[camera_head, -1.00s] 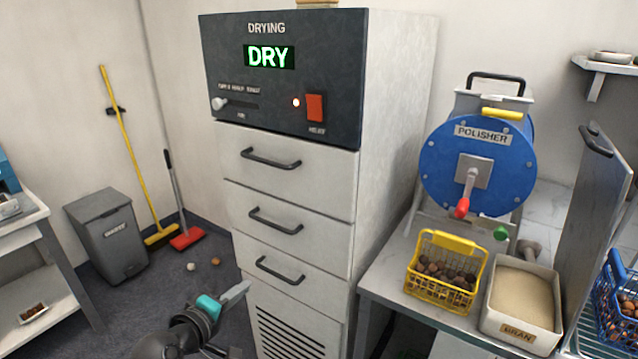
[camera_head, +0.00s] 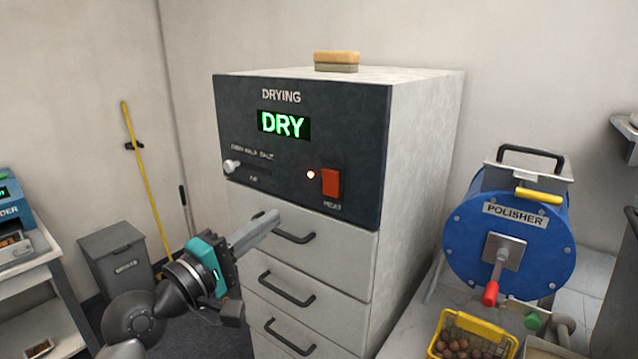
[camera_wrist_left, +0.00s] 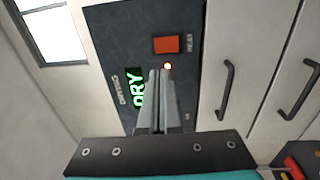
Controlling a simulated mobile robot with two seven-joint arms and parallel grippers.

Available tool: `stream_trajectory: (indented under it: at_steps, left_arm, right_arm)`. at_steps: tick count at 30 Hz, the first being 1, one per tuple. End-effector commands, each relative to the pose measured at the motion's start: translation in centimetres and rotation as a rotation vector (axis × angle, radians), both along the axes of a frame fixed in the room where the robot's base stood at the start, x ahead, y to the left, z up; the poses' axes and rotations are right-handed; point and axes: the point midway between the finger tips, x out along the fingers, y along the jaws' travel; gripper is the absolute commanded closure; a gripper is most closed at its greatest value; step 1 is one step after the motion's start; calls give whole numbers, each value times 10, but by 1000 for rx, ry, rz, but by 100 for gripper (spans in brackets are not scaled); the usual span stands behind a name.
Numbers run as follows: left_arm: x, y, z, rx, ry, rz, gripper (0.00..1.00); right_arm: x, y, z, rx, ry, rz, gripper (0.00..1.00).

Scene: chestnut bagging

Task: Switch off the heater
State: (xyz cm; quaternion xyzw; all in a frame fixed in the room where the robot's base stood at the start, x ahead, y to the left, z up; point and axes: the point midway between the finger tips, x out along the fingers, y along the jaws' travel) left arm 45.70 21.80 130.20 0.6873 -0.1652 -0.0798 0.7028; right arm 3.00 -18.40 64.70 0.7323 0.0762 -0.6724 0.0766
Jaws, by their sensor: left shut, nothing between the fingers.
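The drying cabinet has a dark control panel (camera_head: 300,150) with a green "DRY" display (camera_head: 283,124). The red heater switch (camera_head: 330,183) is at the panel's lower right, with a lit indicator light (camera_head: 310,174) beside it. My left gripper (camera_head: 272,217) is shut and empty, in front of the top drawer, below and left of the switch. In the left wrist view the shut fingers (camera_wrist_left: 158,75) point toward the panel, and the red switch (camera_wrist_left: 166,45) and lit light (camera_wrist_left: 168,66) show just beyond the tips. My right gripper is not in view.
A pale slider knob (camera_head: 231,166) sits at the panel's left. Drawer handles (camera_head: 287,288) stick out below the panel. The blue polisher (camera_head: 510,245) and a yellow basket (camera_head: 445,325) stand at right. A grey bin (camera_head: 118,255) and broom (camera_head: 145,180) are at left.

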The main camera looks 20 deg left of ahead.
Motion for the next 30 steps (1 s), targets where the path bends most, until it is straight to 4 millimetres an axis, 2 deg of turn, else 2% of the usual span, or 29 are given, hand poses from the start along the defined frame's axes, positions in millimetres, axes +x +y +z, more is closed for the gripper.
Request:
stream_trajectory:
  at_steps: [5,8,21,30]
  left_arm:
    - [12,-4,3,-2,-2,1,100]
    - [25,-9,6,-3,-2,-1,100]
    - [98,-36,15,-1,-1,0,100]
    - [126,-46,17,1,1,1,100]
  right_arm:
    - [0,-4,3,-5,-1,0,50]
    - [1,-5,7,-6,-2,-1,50]
    - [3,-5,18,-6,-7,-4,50]
    - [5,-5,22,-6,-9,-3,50]
